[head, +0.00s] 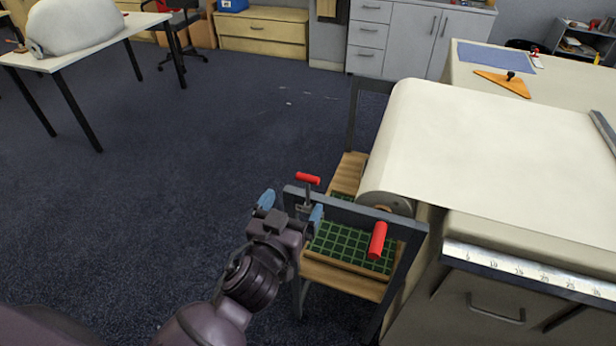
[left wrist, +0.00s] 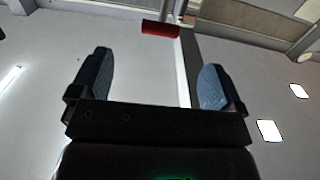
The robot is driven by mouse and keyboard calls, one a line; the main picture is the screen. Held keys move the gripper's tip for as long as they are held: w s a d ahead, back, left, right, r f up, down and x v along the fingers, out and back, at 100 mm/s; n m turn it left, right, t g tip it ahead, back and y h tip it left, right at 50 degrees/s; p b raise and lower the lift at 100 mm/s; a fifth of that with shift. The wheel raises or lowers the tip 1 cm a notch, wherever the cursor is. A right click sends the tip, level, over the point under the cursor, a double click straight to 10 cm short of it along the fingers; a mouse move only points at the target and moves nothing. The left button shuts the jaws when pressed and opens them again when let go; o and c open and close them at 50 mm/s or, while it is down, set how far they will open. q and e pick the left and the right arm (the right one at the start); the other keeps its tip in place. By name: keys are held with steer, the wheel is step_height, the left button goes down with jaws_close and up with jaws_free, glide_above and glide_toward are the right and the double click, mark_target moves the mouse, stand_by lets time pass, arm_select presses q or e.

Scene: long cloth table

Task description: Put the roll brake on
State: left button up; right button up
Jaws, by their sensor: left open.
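A roll of pale cloth (head: 378,188) sits in a grey metal stand (head: 345,204) at the table's end, and its cloth (head: 490,140) runs over the table. A small red handle (head: 307,178) stands above the stand's near rail on a dark stem. I cannot tell for certain which belongs to the brake. My left gripper (head: 292,208) is open and empty, with blue fingertips just below the small red handle. In the left wrist view, the red handle (left wrist: 160,28) shows beyond the open fingers. My right gripper is out of view.
A green gridded surface (head: 345,248) and wooden shelf lie under the stand. A steel ruler (head: 525,272) edges the table at the right. An orange triangular tool (head: 503,83) lies at the back. The floor left of the stand is clear.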

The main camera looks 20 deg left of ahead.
mark_target(306, 182)
arm_select(q)
steer(key=shift+w+d, duration=0.15)
steer(key=shift+w, duration=4.25)
steer(key=shift+c, duration=0.3)
steer(key=shift+f, duration=0.1)
steer(key=c, duration=1.2)
